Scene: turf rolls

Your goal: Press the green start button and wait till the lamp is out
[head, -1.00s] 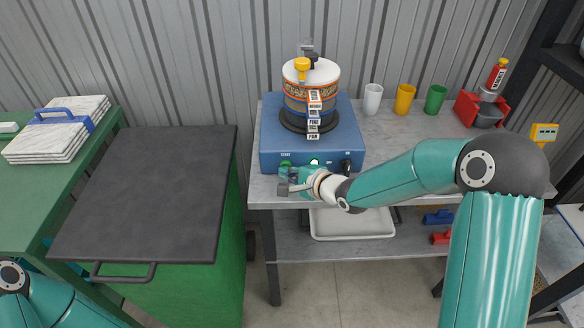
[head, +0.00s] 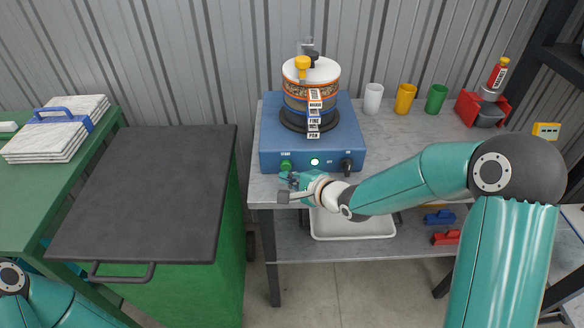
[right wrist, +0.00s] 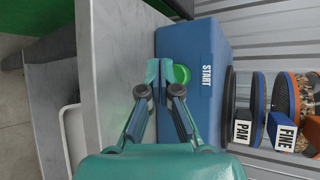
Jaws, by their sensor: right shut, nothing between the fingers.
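The green start button (head: 286,165) is on the front of the blue shaker base (head: 270,148), under the word START. In the right wrist view the button (right wrist: 182,75) is just beside my fingertips, which seem to stand off it. The lamp (head: 315,161) to the right of the button shines bright white-green. My right gripper (head: 284,186) is shut and empty, just below and in front of the button. It fills the middle of the right wrist view (right wrist: 155,82). My left gripper is out of view; only part of that arm shows at bottom left.
A sieve stack (head: 311,90) with a yellow clamp knob stands on the base. A black knob (head: 347,165) is right of the lamp. Cups and a red holder (head: 470,108) stand on the bench to the right. A white tray (head: 352,226) lies on the shelf below.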

